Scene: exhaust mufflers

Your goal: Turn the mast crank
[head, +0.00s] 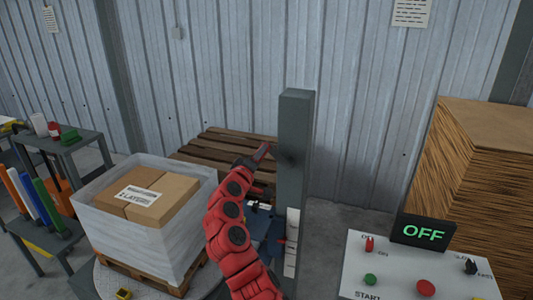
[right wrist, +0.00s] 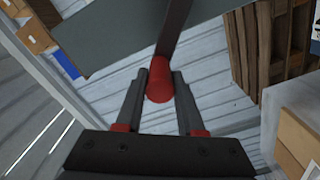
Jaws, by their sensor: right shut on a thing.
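The mast (head: 295,150) is a dark grey-green upright post in the middle of the head view. Its crank handle, a red grip (head: 263,151), sticks out to the left of the post near its upper half. In the right wrist view the red grip (right wrist: 159,80) sits between the two fingers, and a dark crank arm (right wrist: 173,30) runs from it toward the post. My right gripper (right wrist: 158,87) is shut on this red grip. In the head view my red right arm partly hides the gripper. My left gripper is not in view.
A wrapped pallet load with cartons (head: 150,230) stands left of the mast. A control panel (head: 395,265) with an OFF display (head: 423,232) is at lower right, before a tall cardboard stack (head: 480,150). Wooden pallets (head: 215,150) lie behind my arm. A side table (head: 65,145) is far left.

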